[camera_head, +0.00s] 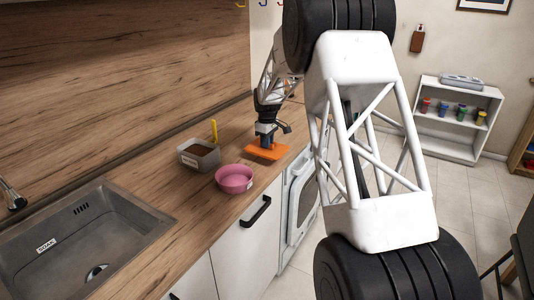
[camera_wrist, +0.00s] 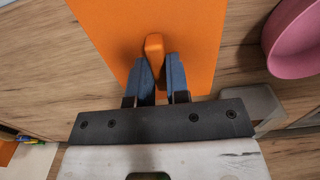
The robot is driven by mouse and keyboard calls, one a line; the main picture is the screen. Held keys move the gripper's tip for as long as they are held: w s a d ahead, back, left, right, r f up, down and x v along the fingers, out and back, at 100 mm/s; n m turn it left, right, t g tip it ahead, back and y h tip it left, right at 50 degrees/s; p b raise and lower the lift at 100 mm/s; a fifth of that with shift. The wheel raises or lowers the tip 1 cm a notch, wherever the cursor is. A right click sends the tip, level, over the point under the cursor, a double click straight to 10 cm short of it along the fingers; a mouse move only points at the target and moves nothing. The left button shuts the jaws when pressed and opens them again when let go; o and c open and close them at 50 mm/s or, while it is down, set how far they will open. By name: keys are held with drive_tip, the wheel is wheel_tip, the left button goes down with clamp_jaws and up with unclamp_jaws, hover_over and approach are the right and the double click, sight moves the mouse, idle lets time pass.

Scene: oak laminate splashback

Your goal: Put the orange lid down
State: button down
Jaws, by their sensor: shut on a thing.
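The orange lid (camera_head: 266,152) is flat and rectangular, at the back right of the wooden counter in the head view. In the wrist view the orange lid (camera_wrist: 195,35) fills the upper middle, with a small raised orange handle (camera_wrist: 154,45). My gripper (camera_head: 267,143) is over the lid. In the wrist view the blue fingers of my gripper (camera_wrist: 160,68) are shut on the handle, one on each side. The lid lies close to the counter top; I cannot tell whether it touches it. Its underside is hidden.
A pink bowl (camera_head: 234,179) stands in front of the lid, near the counter edge. A grey container (camera_head: 198,155) with dark contents and a yellow-handled tool (camera_head: 214,130) stands to the left. A sink (camera_head: 85,235) is farther left. Bare counter (camera_head: 160,190) lies between.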

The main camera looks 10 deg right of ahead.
drive_tip(key=shift+f, duration=2.5)
drive_tip(key=shift+f, duration=0.15)
drive_tip(key=c, duration=1.1)
unclamp_jaws()
drive_tip(key=shift+r, duration=6.15)
drive_tip(key=shift+s, duration=0.1)
